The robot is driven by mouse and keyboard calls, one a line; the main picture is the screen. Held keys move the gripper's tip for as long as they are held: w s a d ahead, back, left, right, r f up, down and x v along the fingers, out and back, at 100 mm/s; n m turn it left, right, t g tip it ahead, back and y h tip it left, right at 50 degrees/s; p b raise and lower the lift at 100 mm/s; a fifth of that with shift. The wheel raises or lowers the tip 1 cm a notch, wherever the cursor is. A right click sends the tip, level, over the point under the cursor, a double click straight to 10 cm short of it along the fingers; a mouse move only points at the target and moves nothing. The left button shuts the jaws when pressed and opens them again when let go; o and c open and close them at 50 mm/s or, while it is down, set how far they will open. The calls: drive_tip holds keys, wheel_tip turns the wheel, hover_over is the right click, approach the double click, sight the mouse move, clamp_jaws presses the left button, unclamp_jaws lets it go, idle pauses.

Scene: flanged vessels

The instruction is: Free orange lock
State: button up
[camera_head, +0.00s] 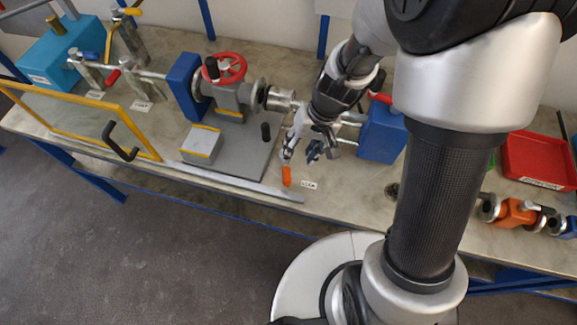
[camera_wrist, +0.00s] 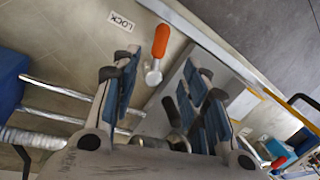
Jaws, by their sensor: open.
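The orange lock (camera_head: 287,176) is a small orange handle near the front edge of the bench, beside a white label (camera_head: 308,184). In the wrist view, the lock (camera_wrist: 161,40) has a metal knob at its near end, and the label (camera_wrist: 121,21) reads LOCK. My gripper (camera_head: 301,156) is open and empty, just behind the orange handle. In the wrist view, the fingers of my gripper (camera_wrist: 156,76) are spread to either side of the metal knob, with the orange handle ahead of the tips. I see no contact, but the height gap is hard to judge.
A grey vessel (camera_head: 231,95) with a red handwheel (camera_head: 226,67) stands left of my gripper on a grey plate. Blue blocks (camera_head: 381,132) flank it. A yellow-framed panel (camera_head: 70,124) with a black handle stands at left. A red tray (camera_head: 540,160) is at right.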

sight(288, 173)
drive_tip(key=b+x, duration=0.4)
drive_tip(key=x, duration=0.7)
drive_tip(key=shift+f, duration=0.15)
drive_tip(key=shift+c, duration=0.3)
clamp_jaws()
